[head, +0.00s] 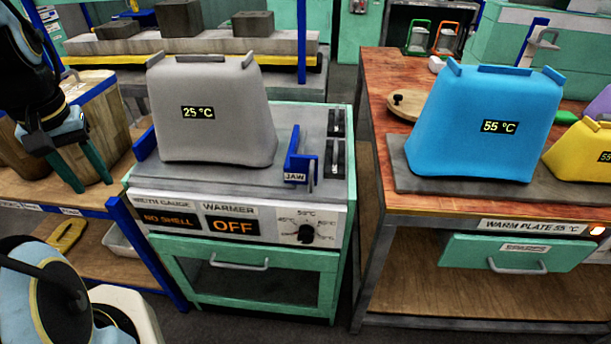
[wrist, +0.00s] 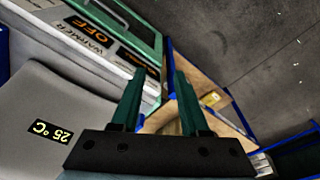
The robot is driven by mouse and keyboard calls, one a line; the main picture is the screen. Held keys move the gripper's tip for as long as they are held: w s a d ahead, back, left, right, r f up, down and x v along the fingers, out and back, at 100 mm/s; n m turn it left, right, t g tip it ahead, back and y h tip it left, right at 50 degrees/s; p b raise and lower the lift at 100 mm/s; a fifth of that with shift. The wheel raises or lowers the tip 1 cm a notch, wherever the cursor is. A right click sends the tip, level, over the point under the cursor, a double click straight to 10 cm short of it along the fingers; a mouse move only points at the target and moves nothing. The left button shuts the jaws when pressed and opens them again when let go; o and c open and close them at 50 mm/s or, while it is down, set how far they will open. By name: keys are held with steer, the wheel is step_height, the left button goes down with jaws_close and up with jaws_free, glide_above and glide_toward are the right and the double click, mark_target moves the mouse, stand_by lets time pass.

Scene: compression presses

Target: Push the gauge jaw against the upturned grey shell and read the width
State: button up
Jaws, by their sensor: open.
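The upturned grey shell (head: 215,125) sits on the width gauge bed (head: 320,190), with 25 °C on its face; it also shows in the wrist view (wrist: 50,105). The blue gauge jaw (head: 297,165), labelled JAW, stands right of the shell with a small gap. A blue stop (head: 145,143) is at the shell's left; whether they touch is unclear. The gauge display (head: 169,220) reads NO SHELL. The warmer display (head: 232,226) reads OFF. My gripper (head: 92,186) is open and empty, left of the gauge bench, pointing down, away from the jaw.
A blue shell (head: 485,120) at 55 °C stands on the warm plate (head: 410,180) on the right bench, beside a yellow shell (head: 585,150). A wooden block (head: 108,120) is behind my gripper. A dial (head: 305,234) is on the gauge front. A floor gap separates the benches.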

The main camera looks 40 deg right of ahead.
steer(key=w+d+m+b, duration=0.1)
steer(key=d+m, duration=0.2)
steer(key=d, duration=0.7)
steer(key=m+g+b, duration=0.1)
steer(key=m+b, duration=0.1)
steer(key=m, duration=0.4)
glide_above(311, 170)
steer(key=shift+w+a+f, duration=0.1)
steer(key=shift+w+f, duration=0.15)
steer(key=shift+f, duration=0.1)
steer(key=shift+s+d+f, duration=0.1)
steer(key=shift+s+d, duration=0.1)
steer(key=shift+f, duration=0.3)
step_height(311, 170, down, 10)
steer(key=shift+r+p, duration=0.1)
steer(key=shift+p, duration=0.55)
jaws_close()
